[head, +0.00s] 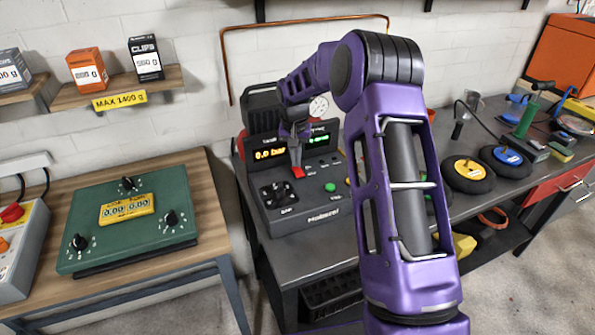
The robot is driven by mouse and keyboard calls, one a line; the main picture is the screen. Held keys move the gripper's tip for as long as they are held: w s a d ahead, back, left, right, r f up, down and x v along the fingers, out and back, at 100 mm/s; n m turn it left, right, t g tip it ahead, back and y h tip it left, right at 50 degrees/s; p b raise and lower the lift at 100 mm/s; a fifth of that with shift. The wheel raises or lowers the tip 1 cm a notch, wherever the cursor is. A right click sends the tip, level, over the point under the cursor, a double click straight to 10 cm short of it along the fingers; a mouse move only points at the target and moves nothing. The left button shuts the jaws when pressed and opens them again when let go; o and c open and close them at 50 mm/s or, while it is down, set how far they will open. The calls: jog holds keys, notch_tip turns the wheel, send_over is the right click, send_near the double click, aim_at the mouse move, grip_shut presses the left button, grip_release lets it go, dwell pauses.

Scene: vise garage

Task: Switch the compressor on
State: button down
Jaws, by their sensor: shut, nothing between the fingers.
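The compressor (310,215) is a dark grey unit on the middle bench. Its left display (270,153) glows orange and reads 0.0 bar. A second display with green characters is partly hidden by my arm. A black button pad (278,193) sits at the front left of the panel, and a green button (330,187) lies to the right. My gripper (296,163) is shut and empty, pointing down over the panel between the displays. A small red part (298,172) shows right at its fingertips; I cannot tell whether they touch it. My arm hides the panel's right side.
A green box with dials (150,230) stands on the wooden table at left. Above it, a shelf (70,97) holds small boxes. Black discs with yellow and blue centres (468,172) and tools lie on the bench at right. A copper pipe (226,70) runs along the wall.

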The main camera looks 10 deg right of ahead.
jog(key=shift+f, duration=0.35)
jog(key=shift+r, duration=0.15)
jog(key=shift+r+p, duration=1.3)
jog(key=shift+r, duration=2.1)
